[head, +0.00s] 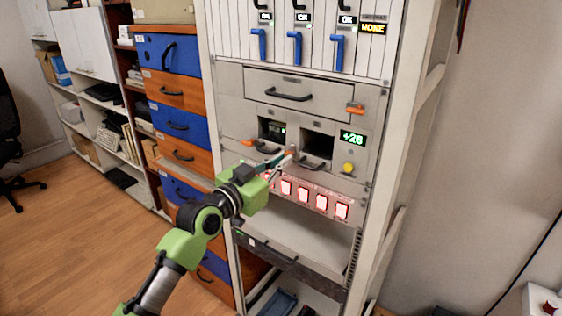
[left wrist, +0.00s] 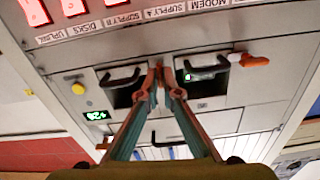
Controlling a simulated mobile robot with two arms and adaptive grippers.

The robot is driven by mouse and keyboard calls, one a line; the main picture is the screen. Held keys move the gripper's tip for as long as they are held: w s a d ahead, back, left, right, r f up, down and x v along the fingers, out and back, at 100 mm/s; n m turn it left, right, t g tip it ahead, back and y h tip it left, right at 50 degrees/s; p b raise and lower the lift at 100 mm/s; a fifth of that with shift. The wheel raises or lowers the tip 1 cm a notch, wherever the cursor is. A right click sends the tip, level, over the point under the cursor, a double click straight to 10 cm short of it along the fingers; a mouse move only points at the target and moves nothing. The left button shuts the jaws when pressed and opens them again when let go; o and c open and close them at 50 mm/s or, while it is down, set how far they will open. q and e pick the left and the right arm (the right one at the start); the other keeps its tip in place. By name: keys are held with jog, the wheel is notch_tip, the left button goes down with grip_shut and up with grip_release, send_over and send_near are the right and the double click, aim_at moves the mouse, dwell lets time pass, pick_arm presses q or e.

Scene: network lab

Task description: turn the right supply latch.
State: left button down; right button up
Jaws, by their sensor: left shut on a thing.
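My left gripper (head: 285,159) reaches up from the lower left to the supply panel. Its fingers are shut on the right supply latch (head: 292,150), a small orange piece between the two supply bays, mostly hidden by the fingertips. The left wrist view, upside down to the panel, shows my left gripper (left wrist: 161,82) closed on it between the bays. The left supply latch (head: 247,142) is orange and lies level beside the left bay; it also shows in the left wrist view (left wrist: 250,60). My right gripper is not in view.
The right bay (head: 317,144) is dark, with a curved handle below. A green "+26" display (head: 352,137) and a yellow button (head: 348,168) are to its right. Red lit switches (head: 304,194) sit below. A drawer (head: 300,84) with an orange latch (head: 355,107) is above.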

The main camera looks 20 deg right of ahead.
pick_arm(q)
jog(key=shift+f+n, duration=0.1)
jog(key=shift+n, duration=0.6)
jog(key=c, duration=2.2)
grip_release()
jog(key=shift+a, duration=0.1)
jog(key=v, duration=1.2)
jog(key=shift+s, duration=0.1)
